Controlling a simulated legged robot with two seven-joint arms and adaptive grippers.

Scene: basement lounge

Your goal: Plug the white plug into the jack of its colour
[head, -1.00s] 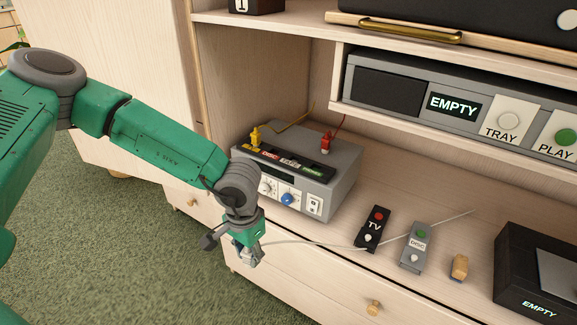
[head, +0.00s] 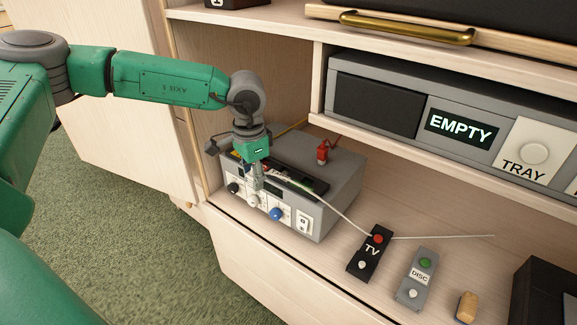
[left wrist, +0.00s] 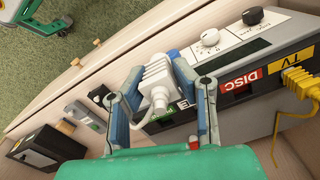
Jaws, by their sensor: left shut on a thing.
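The white plug (left wrist: 156,78) is between the fingers of my left gripper (left wrist: 158,84), which is shut on it; its white cord trails right in the head view. In the head view my left gripper (head: 257,176) is over the front of the grey switch box (head: 335,190) and hides part of its label strip. In the left wrist view the box shows a yellow TV label (left wrist: 288,62), a red DISC label (left wrist: 240,79) and a partly hidden white label (left wrist: 184,104). The white jack is hidden behind the gripper. My right gripper is not in view.
A yellow plug (left wrist: 297,79) sits at the TV label. A TV remote (head: 368,258) and DISC remote (head: 414,277) lie to the right.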

